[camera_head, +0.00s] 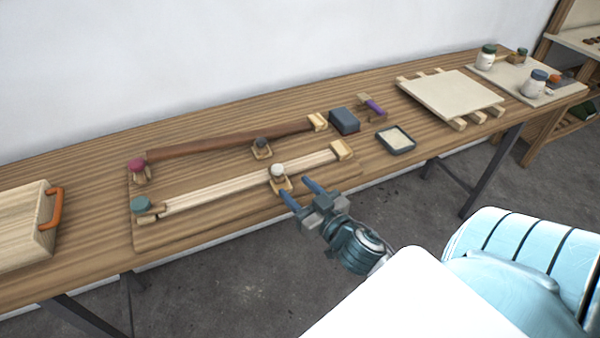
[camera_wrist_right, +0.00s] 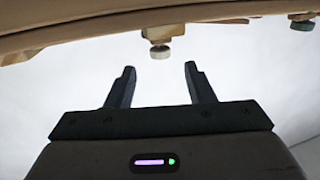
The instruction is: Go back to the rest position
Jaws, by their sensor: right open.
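My right gripper (camera_head: 302,191) is open and empty in the head view. It is at the front edge of the wooden workbench, close to a white-knobbed clamp (camera_head: 278,172) on the clamping board. In the right wrist view its two dark fingers (camera_wrist_right: 160,85) stand apart with nothing between them. A pale knob (camera_wrist_right: 160,52) shows beyond the fingertips, apart from them. My left gripper is not in view.
The clamping board (camera_head: 180,228) holds a dark strip (camera_head: 230,139) and a pale strip (camera_head: 235,186). A blue-grey block (camera_head: 344,121), a small tray (camera_head: 396,139) and a panel on slats (camera_head: 450,95) are farther right. A case (camera_head: 22,225) with an orange handle is at left.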

